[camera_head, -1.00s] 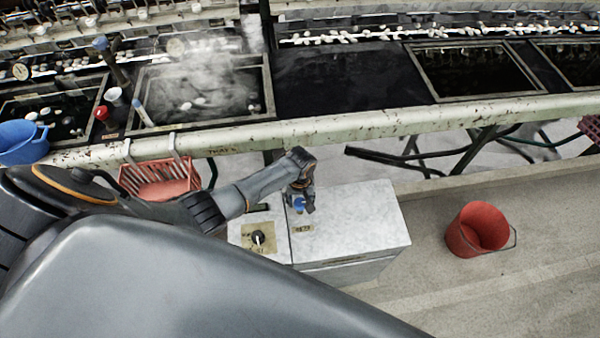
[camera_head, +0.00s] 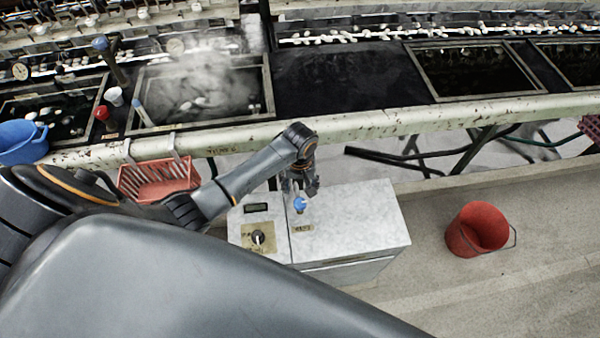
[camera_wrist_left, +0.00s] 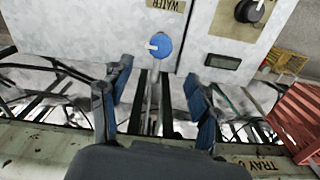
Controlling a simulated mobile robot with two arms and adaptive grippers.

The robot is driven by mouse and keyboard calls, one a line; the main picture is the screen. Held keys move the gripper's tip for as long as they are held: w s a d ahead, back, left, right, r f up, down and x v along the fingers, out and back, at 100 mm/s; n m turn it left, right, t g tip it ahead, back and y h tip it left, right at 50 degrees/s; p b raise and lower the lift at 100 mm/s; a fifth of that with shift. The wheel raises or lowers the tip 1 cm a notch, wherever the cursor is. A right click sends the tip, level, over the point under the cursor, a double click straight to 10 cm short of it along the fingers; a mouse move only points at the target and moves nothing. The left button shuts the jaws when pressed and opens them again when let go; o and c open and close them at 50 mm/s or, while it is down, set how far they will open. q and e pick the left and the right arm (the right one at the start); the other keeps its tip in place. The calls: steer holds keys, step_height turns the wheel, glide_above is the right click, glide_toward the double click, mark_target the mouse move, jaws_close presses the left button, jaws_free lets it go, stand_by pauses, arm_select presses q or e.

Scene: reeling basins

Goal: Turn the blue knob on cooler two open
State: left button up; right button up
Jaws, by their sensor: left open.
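The cooler (camera_head: 355,225) is a pale metal box below the basin bench. Its blue knob (camera_head: 300,203) sits on the top near the left part. In the left wrist view the blue knob (camera_wrist_left: 158,45) is round with a small white pointer toward the left, near a label reading WATER. My left gripper (camera_head: 300,188) is just behind the knob in the head view. Its fingers (camera_wrist_left: 160,95) are spread in the wrist view, with the knob ahead of the gap between them and nothing held. My right gripper is not in view.
A black dial (camera_head: 258,237) and small display (camera_head: 256,208) sit left of the knob. A red basket (camera_head: 158,180) hangs from the bench rim (camera_head: 350,127). A red bucket (camera_head: 480,229) stands on open floor at the right. A blue basin (camera_head: 20,142) is far left.

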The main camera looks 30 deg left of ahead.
arm_select(q)
steer(key=shift+r, duration=1.4)
steer(key=shift+s, duration=0.1)
